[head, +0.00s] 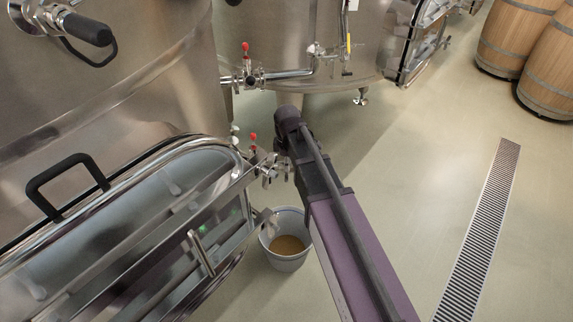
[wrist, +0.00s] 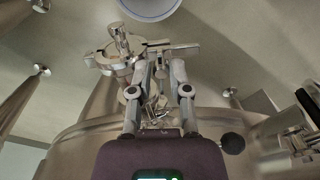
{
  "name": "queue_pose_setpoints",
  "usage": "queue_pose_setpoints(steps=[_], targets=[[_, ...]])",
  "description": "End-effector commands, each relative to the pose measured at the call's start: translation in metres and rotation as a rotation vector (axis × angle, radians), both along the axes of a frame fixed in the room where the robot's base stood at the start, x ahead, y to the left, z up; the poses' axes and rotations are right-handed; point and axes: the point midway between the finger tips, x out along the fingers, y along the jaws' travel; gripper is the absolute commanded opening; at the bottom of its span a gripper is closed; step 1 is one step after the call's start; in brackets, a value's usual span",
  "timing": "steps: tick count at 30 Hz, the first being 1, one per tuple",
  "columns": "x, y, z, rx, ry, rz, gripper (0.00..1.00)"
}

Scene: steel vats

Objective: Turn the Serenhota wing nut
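In the wrist view my gripper (wrist: 160,68) is open, its two grey fingers spread apart. A shiny clamp fitting (wrist: 118,62) with a stub sits just beyond and left of the fingertips. A short metal bar (wrist: 182,48) reaches from it across the fingertips; I cannot tell whether it touches them. Small metal parts show in the gap between the fingers, too unclear to tell whether one is the wing nut. No Serenhota name is readable. In the head view, a valve with clamp fittings (head: 268,170) is beside my arm, which hides my gripper.
The near vat's door (head: 140,225) has a black handle (head: 68,185). Another red-tipped valve (head: 250,80) is on a pipe behind. Barrels (head: 515,35) stand far right; the floor by the drain (head: 480,230) is clear.

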Motion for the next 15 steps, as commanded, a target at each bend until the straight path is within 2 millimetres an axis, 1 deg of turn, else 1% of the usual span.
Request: queue_pose_setpoints(steps=[4, 5, 6, 7, 12, 13, 15], targets=[[0.0, -0.0001, 0.0002, 0.0, 0.0, 0.0, 0.24], [0.0, -0.0001, 0.0002, 0.0, 0.0, 0.0, 0.21], [0.0, -0.0001, 0.0002, 0.0, 0.0, 0.0, 0.09], [0.0, -0.0001, 0.0002, 0.0, 0.0, 0.0, 0.01], [0.0003, -0.0001, 0.0002, 0.0, -0.001, 0.0, 0.0], [0.0011, 0.0039, 0.0002, 0.0, -0.001, 0.0, 0.0], [0.0006, 0.0017, 0.0002, 0.001, -0.001, -0.002, 0.0]])
